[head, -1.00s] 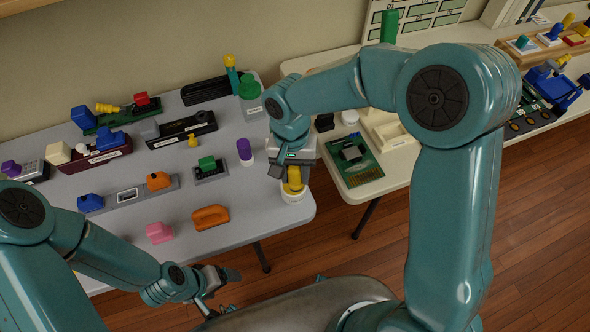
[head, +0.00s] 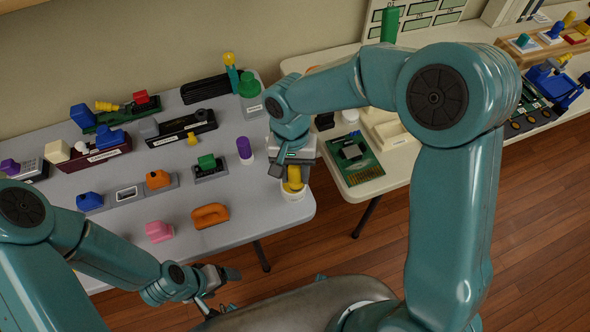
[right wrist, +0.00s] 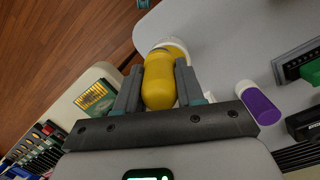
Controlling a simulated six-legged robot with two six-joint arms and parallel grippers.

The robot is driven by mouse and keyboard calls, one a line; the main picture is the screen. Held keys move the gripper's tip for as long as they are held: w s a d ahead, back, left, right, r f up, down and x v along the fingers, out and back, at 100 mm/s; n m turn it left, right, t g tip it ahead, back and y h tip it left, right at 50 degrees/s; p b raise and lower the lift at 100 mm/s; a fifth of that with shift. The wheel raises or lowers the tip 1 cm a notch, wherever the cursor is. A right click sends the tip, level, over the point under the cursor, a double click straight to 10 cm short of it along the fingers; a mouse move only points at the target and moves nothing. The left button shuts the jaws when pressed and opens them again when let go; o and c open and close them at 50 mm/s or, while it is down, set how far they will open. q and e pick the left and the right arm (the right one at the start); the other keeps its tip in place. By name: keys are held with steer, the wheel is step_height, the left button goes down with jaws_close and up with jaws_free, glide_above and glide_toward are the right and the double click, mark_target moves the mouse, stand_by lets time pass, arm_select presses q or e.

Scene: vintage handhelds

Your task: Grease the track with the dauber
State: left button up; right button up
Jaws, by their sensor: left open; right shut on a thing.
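A yellow dauber (head: 294,175) is in the jaws of my right gripper (head: 291,172), over the near right corner of the grey table. The right wrist view shows the yellow body (right wrist: 159,84) between the two fingers. A round white pot (head: 297,192) is at the dauber's far end; its rim (right wrist: 174,46) shows behind the yellow body in the right wrist view. I cannot tell how deep the dauber's tip is. My left gripper (head: 219,279) is open and empty, below the table's front edge. Which piece is the track I cannot tell; a low grey strip (head: 126,194) lies at the table's front left.
A purple-and-white cylinder (head: 244,150), a green-topped bottle (head: 249,84) and several small devices stand on the grey table. An orange piece (head: 210,215) and a pink piece (head: 159,231) lie near its front edge. A second table holds a green circuit board (head: 353,160).

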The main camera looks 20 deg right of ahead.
arm_select(q)
steer(key=shift+f+b, duration=0.45)
steer(key=shift+f, duration=0.05)
arm_select(e)
steer(key=shift+f, duration=0.6)
stand_by(0.6)
arm_select(q)
steer(key=shift+r, duration=0.1)
arm_select(e)
steer(key=shift+r, duration=0.1)
step_height(320, 180, up, 8)
steer(key=p, duration=0.6)
arm_select(q)
step_height(320, 180, up, 6)
steer(key=shift+f, duration=0.15)
arm_select(e)
steer(key=shift+w, duration=0.1)
arm_select(q)
steer(key=c, duration=0.8)
steer(key=shift+o, duration=0.2)
steer(key=shift+a, duration=0.1)
arm_select(e)
steer(key=w+d+n, duration=0.4)
steer(key=d+n, duration=0.1)
steer(key=d, duration=0.1)
steer(key=shift+d+r+h, duration=0.25)
steer(key=shift+r+h, duration=0.15)
